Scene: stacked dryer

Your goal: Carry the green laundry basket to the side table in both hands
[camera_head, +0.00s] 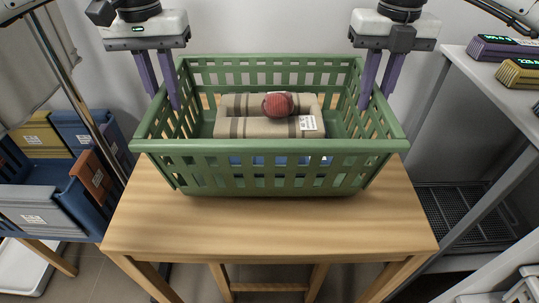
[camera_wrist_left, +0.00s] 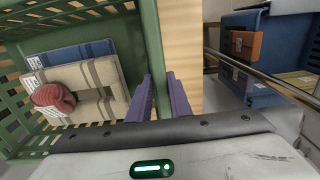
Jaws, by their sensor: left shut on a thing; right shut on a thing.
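The green laundry basket (camera_head: 270,150) is upright over the wooden side table (camera_head: 250,230); I cannot tell whether its base touches the top. Inside lie folded striped beige cloth (camera_head: 250,127), a dark red ball-like item (camera_head: 277,104) and something blue under the cloth. My left gripper (camera_head: 164,98) is shut on the basket's left wall. My right gripper (camera_head: 375,100) is shut on its right wall. In the left wrist view the basket (camera_wrist_left: 149,40) has its green wall between the left fingers (camera_wrist_left: 162,92).
A blue bin (camera_head: 50,205) with folded cloths stands at the left, close to the table. A pale shelf (camera_head: 490,80) with purple and yellow items stands at the right. The table's front part is bare.

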